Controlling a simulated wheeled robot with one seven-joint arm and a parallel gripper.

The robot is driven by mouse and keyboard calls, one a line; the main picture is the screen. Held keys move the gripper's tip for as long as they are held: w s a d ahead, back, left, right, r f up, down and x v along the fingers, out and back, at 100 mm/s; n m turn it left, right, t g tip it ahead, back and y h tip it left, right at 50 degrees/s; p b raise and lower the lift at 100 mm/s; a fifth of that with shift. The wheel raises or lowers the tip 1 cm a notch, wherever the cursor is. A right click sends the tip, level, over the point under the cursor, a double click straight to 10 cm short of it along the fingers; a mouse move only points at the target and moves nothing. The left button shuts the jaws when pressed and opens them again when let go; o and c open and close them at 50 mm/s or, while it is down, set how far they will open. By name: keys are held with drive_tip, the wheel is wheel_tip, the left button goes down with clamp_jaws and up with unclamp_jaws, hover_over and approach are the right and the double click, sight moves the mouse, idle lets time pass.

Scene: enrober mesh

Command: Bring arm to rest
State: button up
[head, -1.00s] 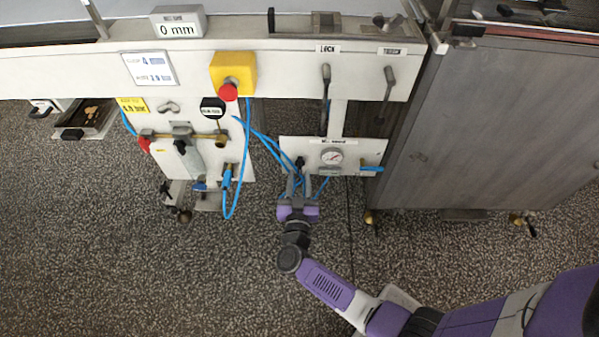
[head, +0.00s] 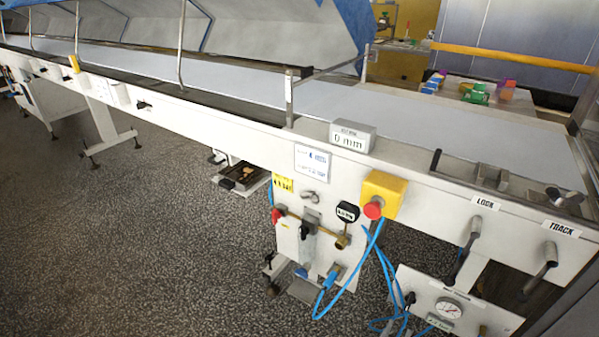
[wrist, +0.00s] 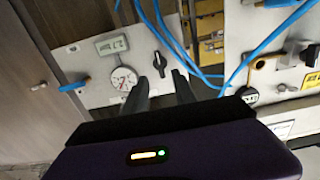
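My gripper (wrist: 157,78) shows in the wrist view only, with its two dark fingers apart and nothing between them. It points toward the white gauge panel (wrist: 90,66). A black knob (wrist: 160,62) on that panel appears just beyond the fingertips; I cannot tell the exact gap, or whether they touch. The round gauge (wrist: 123,78) is beside the left finger. My arm and gripper are out of the head view, where the gauge panel (head: 413,285) is at the lower right.
Blue hoses (wrist: 262,45) loop close to the right of my fingers; they also hang in the head view (head: 345,297). A red emergency button (head: 373,208), LOCK lever (head: 468,245) and TRACK lever (head: 540,270) stick out from the conveyor frame (head: 225,140). The speckled floor (head: 150,230) at left is open.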

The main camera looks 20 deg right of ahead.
drive_tip(key=a+r+n+t+y+p, duration=0.2)
drive_tip(key=a+r+t+y, duration=0.6)
drive_tip(key=r, duration=0.5)
drive_tip(key=s+a+r+n+g+y+p, duration=0.1)
drive_tip(key=s+a+r+n+y+p, duration=0.1)
drive_tip(key=s+r, duration=0.5)
drive_tip(key=s+a+r+n+g+y+p, duration=0.1)
drive_tip(key=s+a+r+n+y+p, duration=0.1)
drive_tip(key=s+r, duration=0.5)
drive_tip(key=s+a+r+n+g+y+p, duration=0.2)
drive_tip(key=s+r, duration=0.5)
drive_tip(key=s, duration=0.4)
drive_tip(key=a+n+p, duration=0.1)
drive_tip(key=n+p, duration=0.1)
drive_tip(key=p, duration=0.1)
drive_tip(key=shift+s+p, duration=0.35)
drive_tip(key=shift+s, duration=0.05)
drive_tip(key=shift+a+f, duration=0.1)
idle(1.1)
